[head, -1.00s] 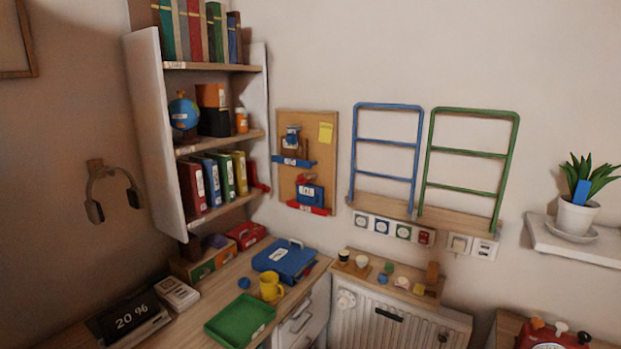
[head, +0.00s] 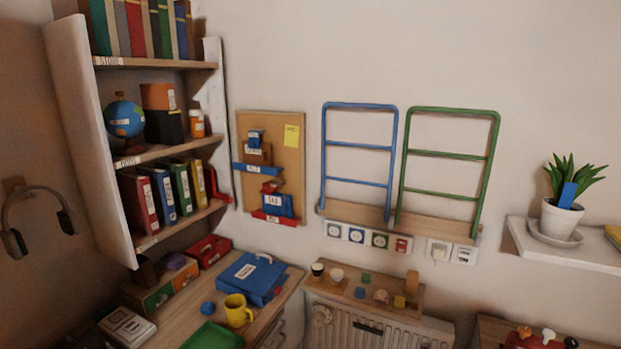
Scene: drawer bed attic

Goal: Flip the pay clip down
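A cork board (head: 271,125) hangs on the wall right of the shelf unit and carries two labelled clips. The upper clip (head: 257,169) is a blue bar with a brown and blue piece above it. The lower clip (head: 272,217) is a red bar with a blue labelled piece (head: 277,205) standing above it. The labels are too small to read surely, so I cannot tell which one is the pay clip. Neither of my grippers is in view.
A yellow note (head: 291,136) is on the board. Below stands a desk with a blue case (head: 252,276), a yellow mug (head: 237,310) and a green tray (head: 213,337). The shelf unit (head: 88,140) juts out at left. Blue (head: 358,145) and green (head: 447,153) wall frames hang at right.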

